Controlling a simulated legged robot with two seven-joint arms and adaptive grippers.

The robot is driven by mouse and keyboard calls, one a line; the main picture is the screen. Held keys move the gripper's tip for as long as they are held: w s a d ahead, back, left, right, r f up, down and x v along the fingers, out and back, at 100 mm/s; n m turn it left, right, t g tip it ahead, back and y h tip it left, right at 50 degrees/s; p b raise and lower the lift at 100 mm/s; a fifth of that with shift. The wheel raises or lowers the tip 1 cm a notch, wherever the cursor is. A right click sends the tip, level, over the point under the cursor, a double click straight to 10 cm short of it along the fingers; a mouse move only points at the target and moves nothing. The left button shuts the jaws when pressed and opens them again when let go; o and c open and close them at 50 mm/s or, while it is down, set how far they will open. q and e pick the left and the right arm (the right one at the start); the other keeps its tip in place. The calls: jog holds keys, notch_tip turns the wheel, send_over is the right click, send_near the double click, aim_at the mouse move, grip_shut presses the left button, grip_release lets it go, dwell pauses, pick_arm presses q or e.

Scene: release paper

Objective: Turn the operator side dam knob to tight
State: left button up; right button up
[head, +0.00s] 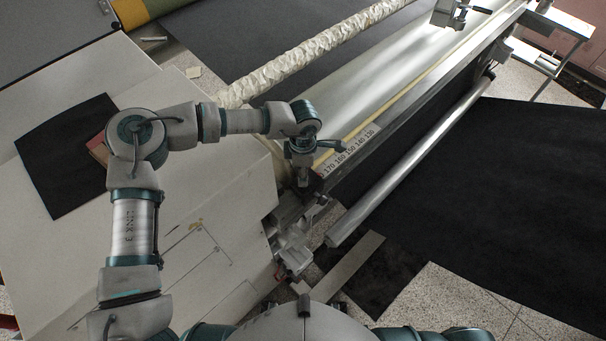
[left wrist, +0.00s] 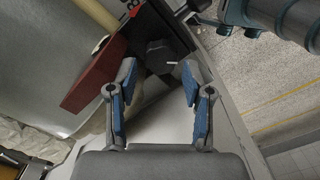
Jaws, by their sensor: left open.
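My left gripper (head: 304,180) points down at the near end of the long machine, by the ruler's end. In the left wrist view the left gripper (left wrist: 157,68) is open, with blue pads on both fingers. A dark grey knob (left wrist: 168,58) with a short white mark shows between and just beyond the fingertips. I cannot tell whether the fingers touch it. In the head view the gripper and wrist hide the knob. My right gripper is in neither view.
A dark red block (left wrist: 93,77) stands close to the left finger. A numbered ruler (head: 350,150) runs along the machine. A metal roller (head: 400,170) lies to the right, and pale panels (head: 215,190) cover the left. Machine fittings (head: 295,250) stand below the gripper.

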pick_arm(q)
notch_tip(320, 180, up, 9)
jog(key=shift+r, duration=0.15)
dwell(0.5)
